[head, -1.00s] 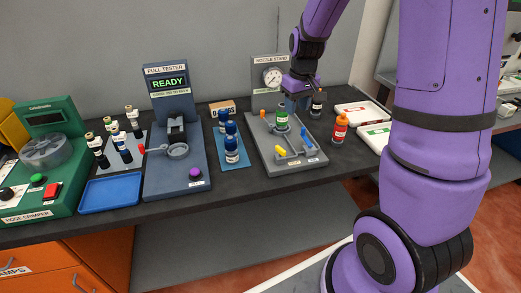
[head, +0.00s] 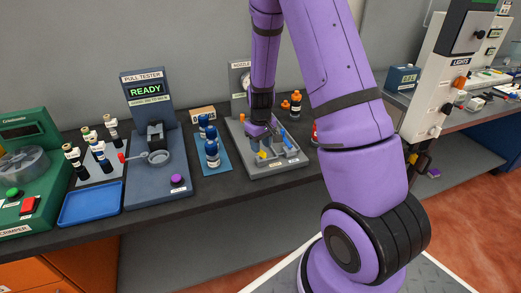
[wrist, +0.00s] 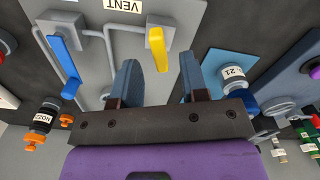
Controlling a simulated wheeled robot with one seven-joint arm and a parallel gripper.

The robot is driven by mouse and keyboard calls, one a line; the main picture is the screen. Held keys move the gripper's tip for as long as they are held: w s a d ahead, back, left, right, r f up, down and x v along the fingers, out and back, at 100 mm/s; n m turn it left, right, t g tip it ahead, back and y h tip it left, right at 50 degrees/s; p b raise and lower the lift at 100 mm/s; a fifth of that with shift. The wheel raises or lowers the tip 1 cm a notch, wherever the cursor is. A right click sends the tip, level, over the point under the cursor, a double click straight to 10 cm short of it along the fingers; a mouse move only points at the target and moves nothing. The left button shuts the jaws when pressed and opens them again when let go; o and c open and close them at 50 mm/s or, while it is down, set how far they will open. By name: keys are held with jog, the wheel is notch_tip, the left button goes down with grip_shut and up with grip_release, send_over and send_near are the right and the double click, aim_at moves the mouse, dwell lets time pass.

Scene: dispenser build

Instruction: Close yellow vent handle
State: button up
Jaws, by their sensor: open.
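The yellow vent handle (wrist: 158,48) shows in the wrist view as an upright bar just beyond the gap between my fingertips, near the VENT label (wrist: 122,5). In the head view the handle (head: 262,154) is at the front of the grey nozzle stand (head: 288,162), just below my gripper (head: 268,135). My gripper (wrist: 158,70) is open in the wrist view, its two blue-grey fingers apart with nothing held between them. Whether a finger touches the handle cannot be told. My arm hides part of the stand.
A blue handle (wrist: 64,58) stands on the same panel, left of the yellow one in the wrist view. A blue mat (head: 219,168) with blue bottles (head: 211,150) lies left of the stand. Orange-capped bottles (head: 290,103) stand behind it. The pull tester (head: 150,185) is further left.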

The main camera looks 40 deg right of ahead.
jog(key=shift+f, duration=1.25)
grip_shut()
jog(key=shift+m, duration=2.1)
grip_release()
